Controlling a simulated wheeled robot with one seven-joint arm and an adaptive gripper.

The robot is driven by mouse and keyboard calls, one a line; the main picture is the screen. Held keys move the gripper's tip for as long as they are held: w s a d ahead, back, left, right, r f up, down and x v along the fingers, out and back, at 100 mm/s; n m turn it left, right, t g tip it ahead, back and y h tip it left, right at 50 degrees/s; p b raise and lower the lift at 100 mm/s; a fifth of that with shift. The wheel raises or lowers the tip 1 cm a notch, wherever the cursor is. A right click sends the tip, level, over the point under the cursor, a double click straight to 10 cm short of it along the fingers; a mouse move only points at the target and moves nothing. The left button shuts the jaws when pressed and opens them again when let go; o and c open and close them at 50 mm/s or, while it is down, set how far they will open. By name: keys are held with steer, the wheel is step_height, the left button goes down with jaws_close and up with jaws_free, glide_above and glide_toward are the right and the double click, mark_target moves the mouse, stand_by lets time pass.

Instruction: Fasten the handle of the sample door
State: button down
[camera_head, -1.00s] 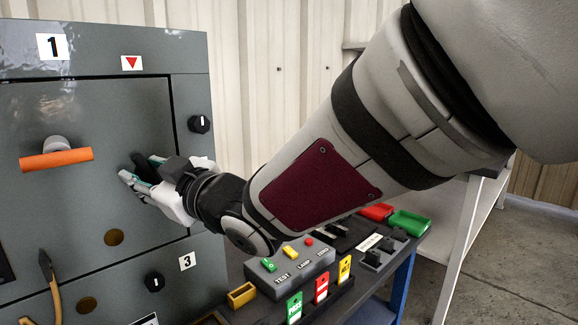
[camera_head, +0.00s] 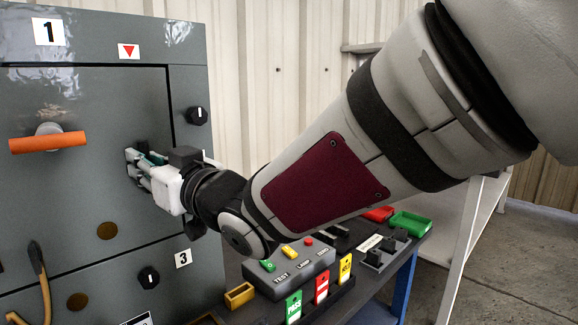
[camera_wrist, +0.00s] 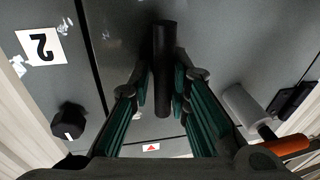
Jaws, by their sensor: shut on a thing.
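The grey cabinet (camera_head: 100,215) has a door panel with a black bar handle (camera_wrist: 163,60) standing out from its face. My gripper (camera_head: 143,166) is at the right part of this panel. In the wrist view my gripper (camera_wrist: 163,92) has its two green-lined fingers on either side of the black bar, shut on it. In the head view the fingers and hand hide the bar. An orange handle (camera_head: 48,142) on a grey round hub lies across the panel to the left, apart from my gripper. It also shows at the right of the wrist view (camera_wrist: 285,145).
A black knob (camera_head: 197,116) sits right of the panel, another (camera_head: 149,277) below. A yellow lever (camera_head: 45,290) sticks out at lower left. A bench (camera_head: 365,282) at right carries a button box (camera_head: 290,268), coloured tags and red and green trays (camera_head: 409,223).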

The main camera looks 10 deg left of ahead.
steer(key=shift+s+a+f, duration=0.15)
steer(key=shift+s+a, duration=0.05)
steer(key=shift+s, duration=0.1)
steer(key=c, duration=1.6)
jaws_free()
steer(key=shift+w, duration=0.1)
steer(key=shift+d, duration=0.15)
steer(key=shift+d, duration=0.25)
steer(key=v, duration=1.1)
steer(key=shift+s, duration=0.3)
steer(key=shift+d, duration=0.1)
